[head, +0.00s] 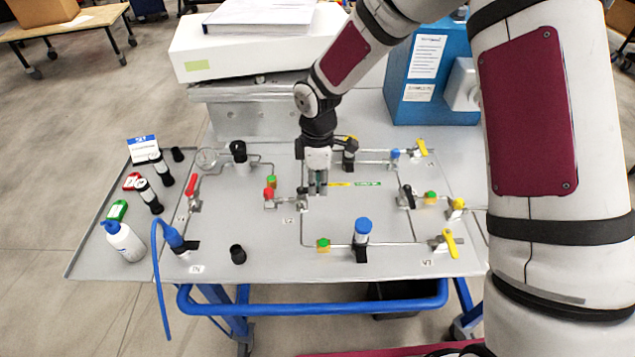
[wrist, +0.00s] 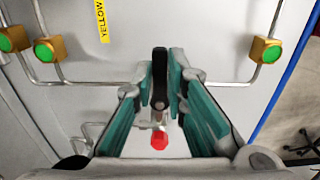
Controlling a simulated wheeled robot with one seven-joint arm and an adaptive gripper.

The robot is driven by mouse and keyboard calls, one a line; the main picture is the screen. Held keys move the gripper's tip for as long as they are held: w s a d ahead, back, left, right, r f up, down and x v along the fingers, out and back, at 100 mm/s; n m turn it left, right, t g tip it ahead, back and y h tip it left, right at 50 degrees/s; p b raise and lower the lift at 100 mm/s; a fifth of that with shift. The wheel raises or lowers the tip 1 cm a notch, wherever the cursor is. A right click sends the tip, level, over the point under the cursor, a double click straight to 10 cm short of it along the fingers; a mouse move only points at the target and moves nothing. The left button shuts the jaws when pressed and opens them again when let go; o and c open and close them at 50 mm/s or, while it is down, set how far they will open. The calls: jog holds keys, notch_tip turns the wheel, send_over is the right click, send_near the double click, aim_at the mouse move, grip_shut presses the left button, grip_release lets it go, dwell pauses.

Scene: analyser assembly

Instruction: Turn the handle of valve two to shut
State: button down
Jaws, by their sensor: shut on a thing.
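My gripper (head: 317,186) points down over the middle of the panel, beside the V2 label (head: 288,221). In the wrist view, the teal fingers of my gripper (wrist: 161,88) stand on both sides of a black valve handle (wrist: 159,78) and are shut on it. The handle lies lengthwise between the fingers, across the line of the metal pipe (wrist: 100,84). In the head view my gripper hides most of this valve. The valve's body is also largely hidden in the wrist view.
A red-capped part (head: 269,194) stands close left of my gripper. A blue-capped part (head: 362,228) stands to the front right, with a yellow-handled valve (head: 449,242) beyond it. A black-handled valve (head: 407,196) is to the right. A white bottle (head: 124,242) stands at the left edge.

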aim_at(318, 189)
jog(key=c, duration=1.6)
grip_release()
jog(key=shift+r, duration=0.1)
notch_tip(318, 189, up, 12)
